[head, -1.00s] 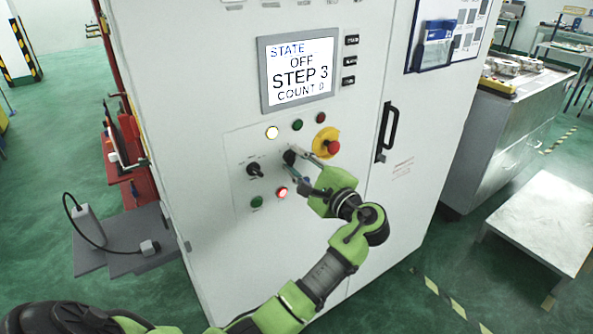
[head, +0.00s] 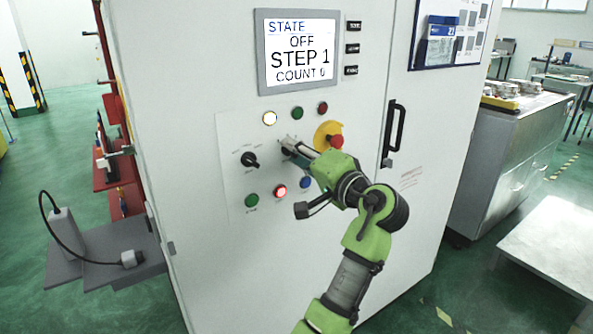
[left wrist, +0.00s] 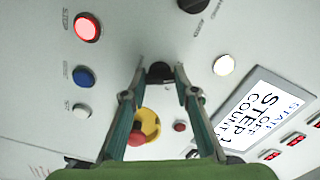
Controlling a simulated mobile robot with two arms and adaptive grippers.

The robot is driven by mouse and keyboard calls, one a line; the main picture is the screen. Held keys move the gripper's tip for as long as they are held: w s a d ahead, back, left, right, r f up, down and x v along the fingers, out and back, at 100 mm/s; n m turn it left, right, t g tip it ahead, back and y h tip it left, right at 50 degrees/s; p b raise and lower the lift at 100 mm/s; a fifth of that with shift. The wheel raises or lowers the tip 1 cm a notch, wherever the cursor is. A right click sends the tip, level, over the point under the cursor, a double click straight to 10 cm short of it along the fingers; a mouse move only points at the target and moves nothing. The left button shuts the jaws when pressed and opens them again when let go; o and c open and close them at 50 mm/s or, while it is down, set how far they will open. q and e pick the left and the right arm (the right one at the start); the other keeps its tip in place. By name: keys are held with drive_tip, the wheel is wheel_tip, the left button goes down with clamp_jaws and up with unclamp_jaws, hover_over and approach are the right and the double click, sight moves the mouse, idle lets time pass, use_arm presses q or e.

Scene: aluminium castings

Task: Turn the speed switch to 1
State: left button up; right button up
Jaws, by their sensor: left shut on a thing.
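The display (head: 301,50) on the white cabinet reads STATE OFF, STEP 1, COUNT 0. My left gripper (head: 288,148) is at the control panel, with its fingers around a black rotary knob, the speed switch (left wrist: 160,71). In the left wrist view the fingertips (left wrist: 160,78) are closed on both sides of this knob. In the head view the fingers largely hide it. Its dial marks cannot be read. A second black knob (head: 250,160) sits on the panel to the left, apart from the gripper. My right gripper is not in view.
Close around the fingers are a red emergency stop (head: 336,141) on a yellow base, a lit white button (head: 269,118), a lit red button (head: 280,191) and a blue button (head: 306,183). A door handle (head: 394,131) stands out to the right.

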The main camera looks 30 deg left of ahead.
use_arm(q)
drive_tip(key=shift+f+n+b, duration=0.3)
drive_tip(key=shift+n+b, duration=0.9)
drive_tip(key=shift+b, duration=0.05)
drive_tip(key=shift+r+n+b, duration=0.2)
drive_tip(key=shift+n+b, duration=0.6)
drive_tip(key=o, duration=1.1)
drive_tip(key=shift+r, duration=0.1)
